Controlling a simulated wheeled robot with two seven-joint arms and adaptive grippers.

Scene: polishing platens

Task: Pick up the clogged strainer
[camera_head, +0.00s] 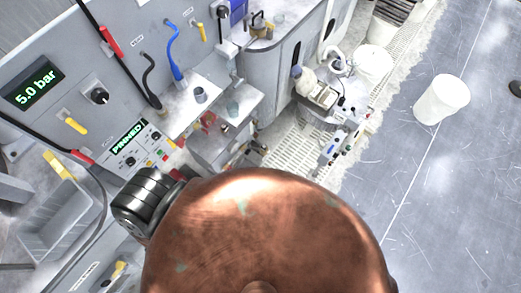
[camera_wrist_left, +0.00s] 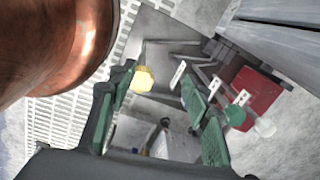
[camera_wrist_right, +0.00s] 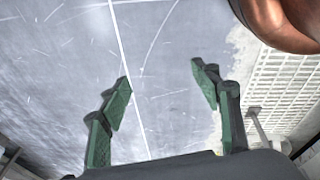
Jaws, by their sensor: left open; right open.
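I cannot make out a clogged strainer for certain in any view. My left gripper (camera_wrist_left: 160,72) is open and empty in the left wrist view. A yellow many-sided knob-like piece (camera_wrist_left: 143,80) shows between its fingers, beyond the tips; how far beyond I cannot tell. My right gripper (camera_wrist_right: 162,75) is open and empty in the right wrist view, with bare grey floor behind its fingers. Neither gripper can be made out in the head view, where a large copper dome (camera_head: 262,225) covers the bottom middle.
A grey machine panel with a "5.0 bar" display (camera_head: 38,84) stands at the left. Floor grating (camera_wrist_right: 290,85) lies at the right wrist view's right. A red box (camera_wrist_left: 252,92) is right of my left fingers.

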